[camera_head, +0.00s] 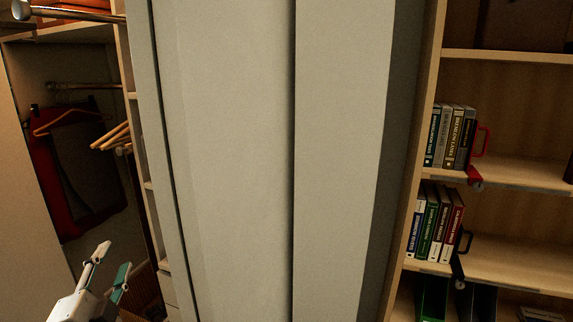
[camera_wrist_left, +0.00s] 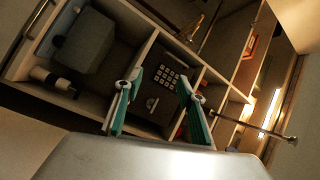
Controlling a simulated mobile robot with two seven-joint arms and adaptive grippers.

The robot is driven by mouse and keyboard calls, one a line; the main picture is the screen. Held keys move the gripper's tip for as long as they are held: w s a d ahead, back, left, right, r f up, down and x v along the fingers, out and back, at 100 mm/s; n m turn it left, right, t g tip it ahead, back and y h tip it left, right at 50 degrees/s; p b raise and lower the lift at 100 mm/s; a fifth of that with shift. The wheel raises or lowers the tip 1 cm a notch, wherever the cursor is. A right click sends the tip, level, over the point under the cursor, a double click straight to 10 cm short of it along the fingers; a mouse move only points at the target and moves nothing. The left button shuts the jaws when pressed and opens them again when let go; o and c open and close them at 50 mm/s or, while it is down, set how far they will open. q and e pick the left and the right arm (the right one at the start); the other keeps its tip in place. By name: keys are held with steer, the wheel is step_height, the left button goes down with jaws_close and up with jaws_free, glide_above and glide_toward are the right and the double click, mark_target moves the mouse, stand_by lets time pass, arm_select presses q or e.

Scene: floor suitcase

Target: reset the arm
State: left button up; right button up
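My left gripper (camera_head: 109,265) shows at the lower left of the head view, in front of the wardrobe opening. Its two green-padded fingers stand apart with nothing between them. The left wrist view also shows the fingers (camera_wrist_left: 155,100) spread, with shelf compartments behind them. My right gripper is in neither view.
Grey closed panels (camera_head: 235,150) fill the middle of the head view. On the left, a wardrobe holds a dark red garment (camera_head: 45,165) and wooden hangers (camera_head: 112,137). On the right, shelves hold books (camera_head: 450,135). A keypad safe (camera_wrist_left: 160,88) shows in the left wrist view.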

arm_select(q)
steer(key=s+f+n+g, duration=0.2)
steer(key=s+f+g, duration=0.4)
steer(key=s+f, duration=0.65)
steer(key=s+f+n+g, duration=0.2)
steer(key=s+f+g, duration=0.4)
steer(key=s+f, duration=0.65)
steer(key=w+d+f+n+t+h, duration=0.2)
steer(key=w+d+f+t+h, duration=0.2)
steer(key=d+f, duration=1.1)
steer(key=h, duration=0.2)
steer(key=shift+w+d+f+n+h, duration=0.15)
steer(key=shift+d+f+n+h, duration=0.15)
steer(key=shift+d, duration=0.1)
steer(key=c, duration=0.3)
steer(key=shift+a, duration=0.15)
